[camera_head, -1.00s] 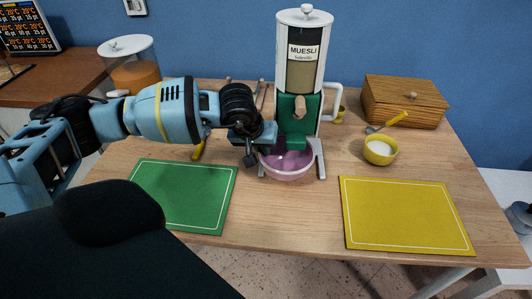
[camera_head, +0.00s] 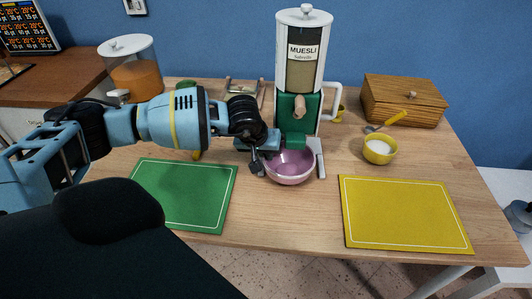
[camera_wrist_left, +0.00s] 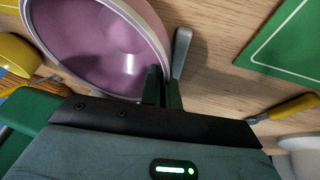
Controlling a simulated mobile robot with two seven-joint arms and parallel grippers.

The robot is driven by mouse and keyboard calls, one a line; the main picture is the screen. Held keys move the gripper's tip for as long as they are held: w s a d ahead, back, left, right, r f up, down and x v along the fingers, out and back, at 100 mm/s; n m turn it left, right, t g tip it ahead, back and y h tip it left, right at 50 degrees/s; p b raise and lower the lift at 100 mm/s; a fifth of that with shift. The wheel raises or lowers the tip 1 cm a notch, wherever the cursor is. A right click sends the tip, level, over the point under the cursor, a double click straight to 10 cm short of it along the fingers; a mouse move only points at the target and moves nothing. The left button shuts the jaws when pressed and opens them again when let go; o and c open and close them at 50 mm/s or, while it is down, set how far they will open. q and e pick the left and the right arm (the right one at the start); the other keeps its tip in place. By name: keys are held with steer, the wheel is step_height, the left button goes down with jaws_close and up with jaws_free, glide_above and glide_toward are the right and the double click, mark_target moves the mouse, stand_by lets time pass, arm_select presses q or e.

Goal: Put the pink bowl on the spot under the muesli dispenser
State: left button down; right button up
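The pink bowl (camera_head: 290,168) stands between the legs of the muesli dispenser (camera_head: 302,75), below and a little in front of its green spout. It looks roughly upright. My left gripper (camera_head: 258,162) is at the bowl's left rim. In the left wrist view, its two dark fingers (camera_wrist_left: 162,88) are close together on either side of the rim of the bowl (camera_wrist_left: 98,42), one inside and one outside. A grey dispenser leg (camera_wrist_left: 181,52) is just beside the fingers. The contact between bowl and table is hard to see. My right gripper is not in view.
A green mat (camera_head: 188,193) lies at front left and a yellow mat (camera_head: 403,214) at front right. A small yellow bowl of white contents (camera_head: 380,149) and a wooden box (camera_head: 403,101) stand to the right. A container with orange contents (camera_head: 132,68) stands at back left.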

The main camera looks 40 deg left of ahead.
arm_select(q)
steer(key=shift+f, duration=0.2)
steer(key=c, duration=1.6)
jaws_free()
steer(key=shift+c, duration=0.2)
steer(key=shift+r, duration=0.1)
steer(key=shift+r, duration=0.4)
steer(key=v, duration=1.1)
steer(key=shift+s+r+p, duration=0.2)
steer(key=shift+p, duration=0.15)
